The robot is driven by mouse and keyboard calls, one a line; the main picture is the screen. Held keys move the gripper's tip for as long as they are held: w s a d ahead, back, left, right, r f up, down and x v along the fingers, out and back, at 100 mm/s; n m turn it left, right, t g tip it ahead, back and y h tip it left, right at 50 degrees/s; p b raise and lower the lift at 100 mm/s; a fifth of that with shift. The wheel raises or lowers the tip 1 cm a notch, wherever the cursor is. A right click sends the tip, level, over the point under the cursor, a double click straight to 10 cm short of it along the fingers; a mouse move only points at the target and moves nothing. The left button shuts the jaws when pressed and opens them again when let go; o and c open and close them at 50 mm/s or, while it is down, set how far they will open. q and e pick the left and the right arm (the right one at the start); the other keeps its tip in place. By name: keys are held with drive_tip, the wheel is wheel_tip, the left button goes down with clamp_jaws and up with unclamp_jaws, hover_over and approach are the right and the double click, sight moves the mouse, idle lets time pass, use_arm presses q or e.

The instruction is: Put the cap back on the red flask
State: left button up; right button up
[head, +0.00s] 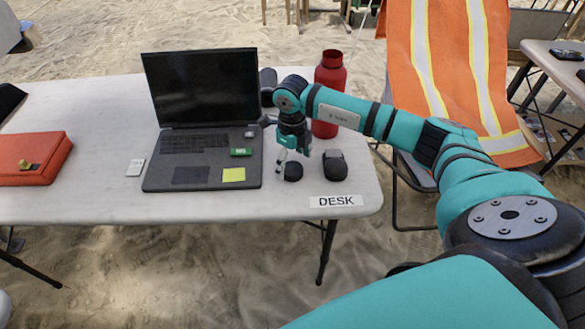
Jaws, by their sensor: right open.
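The red flask (331,75) stands upright at the back right of the desk, behind my right forearm. Its top is open, with no cap on it. A small round black piece (293,172), which looks like the cap, lies on the desk right of the laptop. My right gripper (292,158) points down just above this black piece, with its fingers open and empty. Whether a fingertip touches the piece is hard to tell. My left gripper is not in view.
The open laptop (210,140) stands left of my right gripper. A dark rounded object (335,166) sits close right of the black piece. A red case (32,158) lies at the left. An orange vest (450,60) hangs behind the desk's right end (360,190).

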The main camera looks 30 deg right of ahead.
sight(293, 171)
drive_tip(key=shift+d+f, duration=0.1)
drive_tip(key=shift+f, duration=1.35)
drive_tip(key=c, duration=0.8)
